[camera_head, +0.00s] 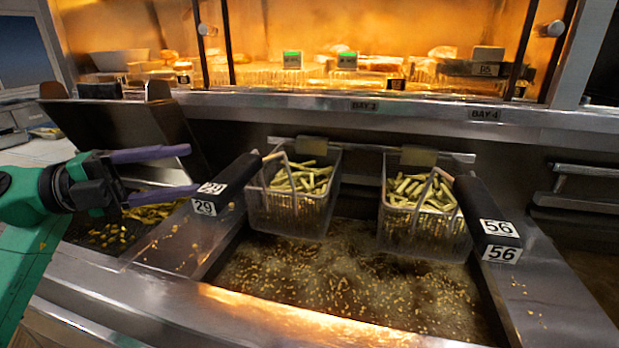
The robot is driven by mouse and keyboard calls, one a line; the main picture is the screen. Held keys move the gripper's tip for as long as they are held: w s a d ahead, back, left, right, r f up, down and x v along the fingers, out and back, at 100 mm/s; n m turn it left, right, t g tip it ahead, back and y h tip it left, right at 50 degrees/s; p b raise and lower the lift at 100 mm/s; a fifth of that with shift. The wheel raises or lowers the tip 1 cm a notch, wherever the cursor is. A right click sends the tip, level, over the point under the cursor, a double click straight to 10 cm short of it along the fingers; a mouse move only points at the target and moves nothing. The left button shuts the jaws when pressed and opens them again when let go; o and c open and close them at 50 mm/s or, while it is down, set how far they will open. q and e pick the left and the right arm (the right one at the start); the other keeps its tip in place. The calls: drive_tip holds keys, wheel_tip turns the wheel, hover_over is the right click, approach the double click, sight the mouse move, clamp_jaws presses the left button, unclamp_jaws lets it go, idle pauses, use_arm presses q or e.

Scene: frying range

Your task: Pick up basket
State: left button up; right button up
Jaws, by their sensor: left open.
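Two wire baskets full of fries hang side by side over the fryer vat. The left basket (291,212) has a dark handle (224,186) with white tags reading 29, which reaches toward the front left. The right basket (425,228) has a dark handle (486,218) with tags reading 56, which reaches toward the front right. My left gripper (188,170) is open and empty, with its two purple fingers pointing right. My right gripper is out of view.
The vat (340,285) holds dark oil with many floating crumbs. A metal ledge (250,325) runs along the front. Loose fries lie in a dark bin (110,236) below my left gripper. A lit food shelf (340,75) stands behind.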

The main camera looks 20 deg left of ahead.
use_arm(q)
drive_tip(key=p, duration=0.2)
approach(266, 160)
drive_tip(key=d, duration=0.1)
drive_tip(key=d+r, duration=0.1)
drive_tip(key=d, duration=0.1)
drive_tip(key=shift+w+d, duration=0.1)
drive_tip(key=shift+w, duration=0.15)
drive_tip(key=x, duration=0.2)
drive_tip(key=p+x, duration=0.1)
drive_tip(key=x, duration=0.1)
drive_tip(key=p+x, duration=0.1)
drive_tip(key=x, duration=0.2)
drive_tip(key=shift+w+f, duration=0.2)
drive_tip(key=shift+f, duration=0.05)
drive_tip(key=shift+w+d+f, duration=0.15)
drive_tip(key=shift+w+d, duration=0.1)
drive_tip(key=shift+a, duration=0.1)
clamp_jaws()
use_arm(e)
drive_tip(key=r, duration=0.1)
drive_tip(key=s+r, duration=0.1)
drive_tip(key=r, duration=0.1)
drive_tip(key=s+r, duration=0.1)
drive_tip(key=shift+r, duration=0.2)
